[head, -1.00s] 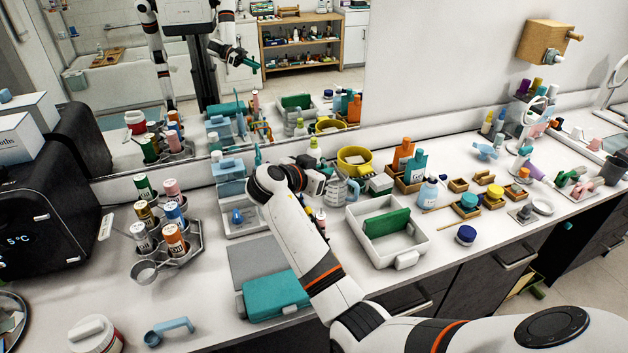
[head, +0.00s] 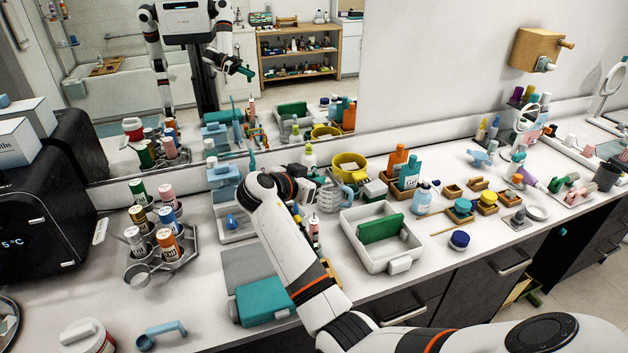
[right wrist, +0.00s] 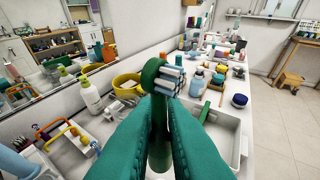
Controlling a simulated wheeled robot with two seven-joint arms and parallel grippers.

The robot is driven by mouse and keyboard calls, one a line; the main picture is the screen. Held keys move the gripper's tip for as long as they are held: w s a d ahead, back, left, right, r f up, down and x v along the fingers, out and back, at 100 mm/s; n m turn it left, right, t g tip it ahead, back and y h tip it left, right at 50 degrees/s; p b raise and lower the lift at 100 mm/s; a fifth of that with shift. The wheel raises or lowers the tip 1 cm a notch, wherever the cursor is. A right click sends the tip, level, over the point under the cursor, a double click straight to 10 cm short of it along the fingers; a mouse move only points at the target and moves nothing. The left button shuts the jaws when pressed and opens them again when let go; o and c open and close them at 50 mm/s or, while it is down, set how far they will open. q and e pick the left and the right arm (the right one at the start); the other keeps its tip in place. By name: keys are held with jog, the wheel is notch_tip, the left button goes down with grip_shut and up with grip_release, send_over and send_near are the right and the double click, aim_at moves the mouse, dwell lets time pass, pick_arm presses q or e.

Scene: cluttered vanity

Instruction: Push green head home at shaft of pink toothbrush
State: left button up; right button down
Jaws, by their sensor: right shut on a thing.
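The green head (right wrist: 152,74), with pale blue and white bristles (right wrist: 168,82), stands upright between the teal fingers of my right gripper (right wrist: 158,132) in the right wrist view. The fingers are shut on its dark green lower part. In the head view my right gripper (head: 304,184) is above the counter near the mirror, and the head in it is hidden there. A small upright pink thing (head: 314,228) stands below and right of the gripper, partly behind my arm. I cannot tell whether it is the pink toothbrush. My left gripper is not in view.
A white tray with a green block (head: 382,228) lies right of my arm. A teal case (head: 266,300) lies left of it. A yellow bowl (head: 350,168) and a white bottle (head: 309,156) stand close behind the gripper. A bottle rack (head: 160,262) stands left.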

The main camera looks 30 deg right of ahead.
jog(key=shift+f+b, duration=1.75)
jog(key=shift+f, duration=0.55)
jog(key=shift+b, duration=0.4)
jog(key=shift+f, duration=0.1)
jog(key=shift+f+b, duration=0.35)
jog(key=shift+b, duration=0.1)
jog(key=shift+f+b, duration=1.15)
jog(key=shift+f, duration=0.15)
jog(key=c, duration=1.4)
grip_release()
jog(key=shift+r, duration=0.1)
